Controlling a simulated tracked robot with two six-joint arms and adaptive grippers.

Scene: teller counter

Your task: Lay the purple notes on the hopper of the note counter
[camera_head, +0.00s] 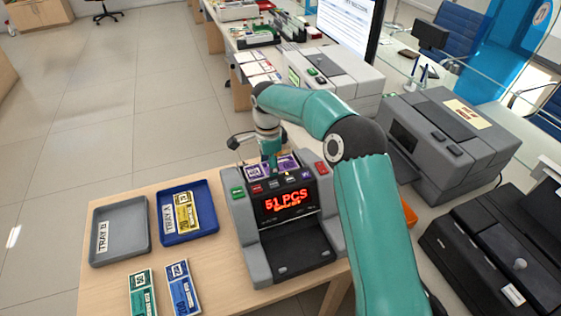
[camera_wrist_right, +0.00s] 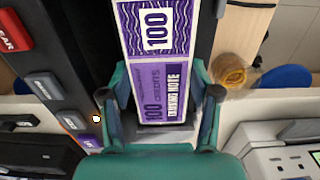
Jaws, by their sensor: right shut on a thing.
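The purple notes (camera_head: 287,163), a banded bundle marked 100, lie at the top of the note counter (camera_head: 262,232), over its hopper. In the right wrist view the bundle (camera_wrist_right: 157,70) runs lengthwise between the fingers of my right gripper (camera_wrist_right: 160,112), which is shut on its near end. My right gripper (camera_head: 270,158) shows small behind the counter's top in the head view. Whether the notes rest fully on the hopper cannot be told. The counter's red display reads 51 PCS. My left gripper is not in view.
A blue tray (camera_head: 207,222) labelled TRAY A holds yellow notes (camera_head: 187,214). A grey tray (camera_head: 121,259) labelled TRAY B is empty. Green notes (camera_head: 142,292) and blue notes (camera_head: 181,287) lie in front on the wooden table. Grey machines (camera_head: 450,135) stand to the right.

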